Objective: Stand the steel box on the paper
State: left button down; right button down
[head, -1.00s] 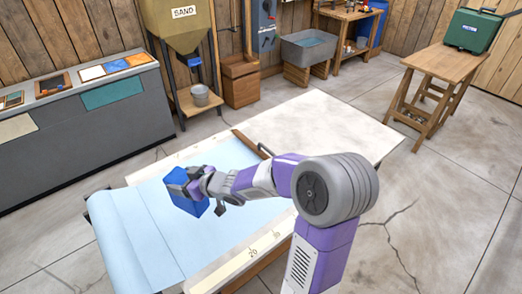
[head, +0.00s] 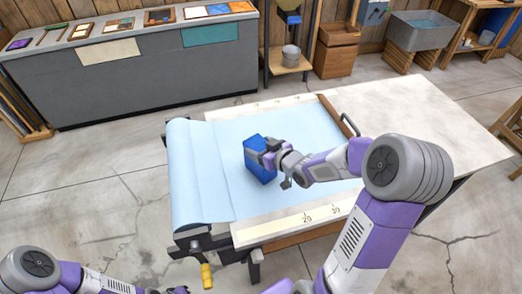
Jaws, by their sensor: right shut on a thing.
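A blue box (head: 256,158), the only box at the paper, is upright over the light blue paper (head: 215,150) on the worktable. Its colour does not show whether it is steel. My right gripper (head: 266,153) is shut on the box from its right side, and the fingers hide part of it. I cannot tell whether the box's bottom touches the paper or hangs just above it. My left gripper (head: 170,291) is at the bottom left edge, partly cut off, away from the box, and its jaws cannot be made out.
The paper's roll lies along the table's left end. A wooden rule strip (head: 290,222) with numbers runs along the front, and a dark handle bar (head: 348,116) lies at the right. The white tabletop (head: 430,110) at right is bare. A grey counter (head: 130,75) stands behind.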

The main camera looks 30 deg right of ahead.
jog(key=shift+r, duration=0.15)
jog(key=shift+f, duration=0.2)
grip_release()
